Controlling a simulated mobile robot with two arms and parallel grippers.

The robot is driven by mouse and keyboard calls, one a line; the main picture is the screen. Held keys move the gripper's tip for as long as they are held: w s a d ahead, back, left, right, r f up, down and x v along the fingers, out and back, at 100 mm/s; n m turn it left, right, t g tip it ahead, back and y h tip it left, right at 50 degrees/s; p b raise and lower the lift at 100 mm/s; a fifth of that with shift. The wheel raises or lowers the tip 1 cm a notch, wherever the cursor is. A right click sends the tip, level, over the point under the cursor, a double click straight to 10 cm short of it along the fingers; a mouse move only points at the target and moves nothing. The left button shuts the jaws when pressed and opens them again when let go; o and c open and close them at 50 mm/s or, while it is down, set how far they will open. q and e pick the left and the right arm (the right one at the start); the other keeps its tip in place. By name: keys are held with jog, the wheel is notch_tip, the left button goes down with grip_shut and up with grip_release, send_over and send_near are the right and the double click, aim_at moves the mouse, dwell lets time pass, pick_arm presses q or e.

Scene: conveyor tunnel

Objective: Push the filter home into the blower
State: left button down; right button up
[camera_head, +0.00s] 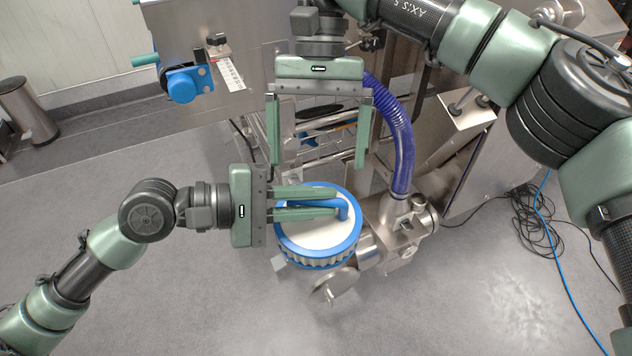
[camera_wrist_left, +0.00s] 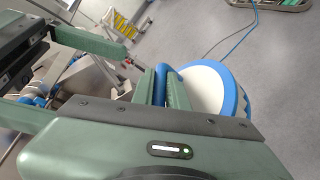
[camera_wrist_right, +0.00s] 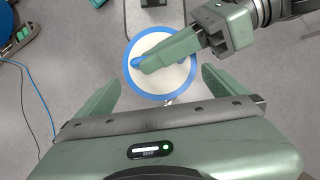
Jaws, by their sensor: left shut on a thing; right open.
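The filter (camera_head: 300,234) is a round white disc with a blue rim and a blue handle (camera_head: 342,207) across its top. It sits at the steel blower (camera_head: 385,240) in the head view; the blower's opening beneath it is hidden. My left gripper (camera_head: 338,206) is shut on the blue handle, its fingers lying over the white face. The handle between the fingers also shows in the left wrist view (camera_wrist_left: 162,85). My right gripper (camera_head: 318,160) is open and empty, above and behind the filter. The right wrist view shows the filter (camera_wrist_right: 178,80) beyond its open fingers.
A purple ribbed hose (camera_head: 395,130) rises from the blower, close to the right gripper. A steel machine with a blue knob (camera_head: 182,85) stands behind. Coiled cables (camera_head: 525,220) lie on the floor at right. The floor in front is clear.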

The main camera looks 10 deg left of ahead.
jog(key=x, duration=0.7)
jog(key=shift+s+f, duration=0.1)
pick_arm(q)
jog(key=shift+r, duration=0.1)
pick_arm(e)
jog(key=c, duration=1.2)
pick_arm(q)
jog(key=c, duration=1.8)
grip_release()
pick_arm(e)
jog(key=c, duration=0.3)
pick_arm(q)
jog(key=o, duration=0.5)
